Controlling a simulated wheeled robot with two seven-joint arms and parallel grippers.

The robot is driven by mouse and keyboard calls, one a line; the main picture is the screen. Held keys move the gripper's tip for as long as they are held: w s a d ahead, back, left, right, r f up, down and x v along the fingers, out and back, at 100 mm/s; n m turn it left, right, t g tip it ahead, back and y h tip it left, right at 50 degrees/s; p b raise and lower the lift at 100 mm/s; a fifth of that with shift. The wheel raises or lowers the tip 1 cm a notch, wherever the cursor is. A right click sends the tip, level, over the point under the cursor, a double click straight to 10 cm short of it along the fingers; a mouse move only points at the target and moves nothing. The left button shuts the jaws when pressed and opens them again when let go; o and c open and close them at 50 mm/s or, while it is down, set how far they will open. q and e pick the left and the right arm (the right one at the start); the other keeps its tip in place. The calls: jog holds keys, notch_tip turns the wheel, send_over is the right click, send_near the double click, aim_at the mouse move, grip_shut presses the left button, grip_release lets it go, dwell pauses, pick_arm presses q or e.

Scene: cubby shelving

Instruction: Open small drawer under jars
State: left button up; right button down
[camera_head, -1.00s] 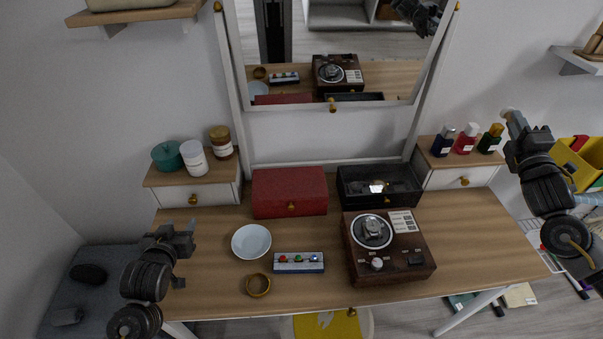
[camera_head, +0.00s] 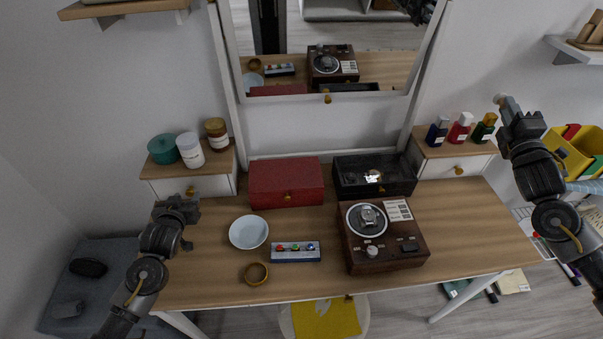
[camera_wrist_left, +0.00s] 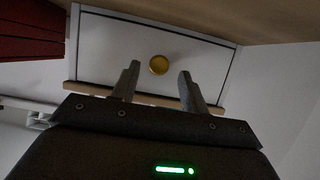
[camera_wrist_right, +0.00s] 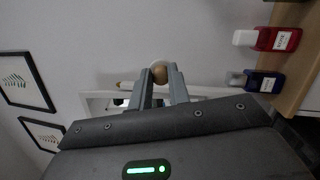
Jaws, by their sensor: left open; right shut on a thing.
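The small drawer (camera_head: 216,184) has a white front and appears shut. A teal jar (camera_head: 162,149), a white jar (camera_head: 190,150) and a brown-lidded jar (camera_head: 217,135) stand on the wooden top above it. My left gripper (camera_head: 176,205) is open in front of the drawer. In the left wrist view, the round brass knob (camera_wrist_left: 158,65) appears between the open fingertips (camera_wrist_left: 158,72) against the drawer front (camera_wrist_left: 110,45); I cannot tell whether they touch it. My right gripper (camera_head: 508,108) is raised at the right, shut on a small round brown-and-white thing (camera_wrist_right: 159,72).
The desk holds a shut red box (camera_head: 286,182), an open black box (camera_head: 374,180), a white bowl (camera_head: 249,232), a brass ring (camera_head: 255,273), a button panel (camera_head: 296,252) and a brown watch stand (camera_head: 385,250). Small bottles (camera_head: 461,131) stand on the right-hand drawer unit.

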pick_arm(q)
jog(key=shift+x, duration=1.1)
jog(key=shift+d, duration=0.1)
grip_shut()
